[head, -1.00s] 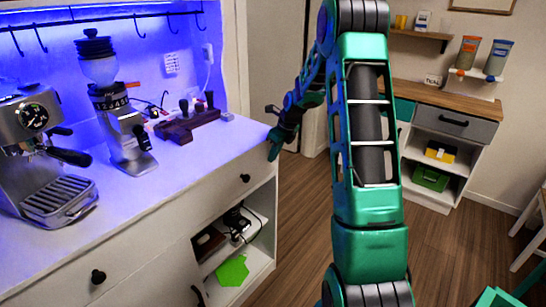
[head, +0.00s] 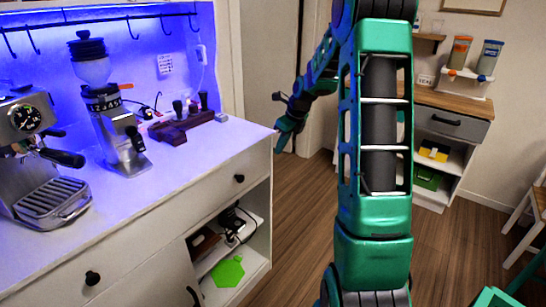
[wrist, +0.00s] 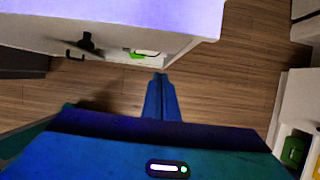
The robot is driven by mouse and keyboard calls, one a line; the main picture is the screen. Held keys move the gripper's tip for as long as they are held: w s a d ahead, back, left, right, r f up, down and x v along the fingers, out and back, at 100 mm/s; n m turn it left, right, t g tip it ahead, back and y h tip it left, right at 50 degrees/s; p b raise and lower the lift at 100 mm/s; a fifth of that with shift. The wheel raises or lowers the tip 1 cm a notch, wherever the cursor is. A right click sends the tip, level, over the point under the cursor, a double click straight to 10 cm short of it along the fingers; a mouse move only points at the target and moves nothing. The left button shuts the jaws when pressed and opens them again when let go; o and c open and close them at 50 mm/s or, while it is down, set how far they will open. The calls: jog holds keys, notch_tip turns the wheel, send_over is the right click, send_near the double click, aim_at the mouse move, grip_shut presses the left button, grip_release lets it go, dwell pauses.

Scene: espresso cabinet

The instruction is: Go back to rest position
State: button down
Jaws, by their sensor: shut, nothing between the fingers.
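My gripper (head: 281,140) is shut and empty, at the end of my teal arm, which rises through the right half of the head view. In the head view it shows beside the right end of the white cabinet (head: 222,160); I cannot tell whether it is clear of the edge. In the wrist view its blue fingers (wrist: 161,97) lie together over the wooden floor (wrist: 215,90), with the white cabinet (wrist: 120,18) at the top of the picture.
An espresso machine (head: 35,150), a grinder (head: 122,135) and a dark wooden stand (head: 182,127) are on the counter. A green hexagonal item (head: 228,272) lies on the cabinet's low shelf. A second cabinet (head: 450,130) stands at the back right. Floor between is open.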

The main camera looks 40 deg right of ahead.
jog(key=s+a+r+n+g+h, duration=0.1)
jog(key=s+a+r+n, duration=0.4)
jog(key=s, duration=0.5)
jog(key=s+a+r+n+g, duration=0.1)
jog(key=s+a+r+n, duration=0.2)
jog(key=s+n, duration=0.55)
jog(key=s+a+f+n+g, duration=0.1)
jog(key=s+a+n, duration=0.2)
jog(key=s+n, duration=0.3)
jog(key=s+a+f+n+g, duration=0.1)
jog(key=s+a+n, duration=0.2)
jog(key=s+n, duration=0.4)
jog(key=s, duration=0.7)
jog(key=shift+s+a, duration=0.15)
jog(key=shift+s, duration=0.15)
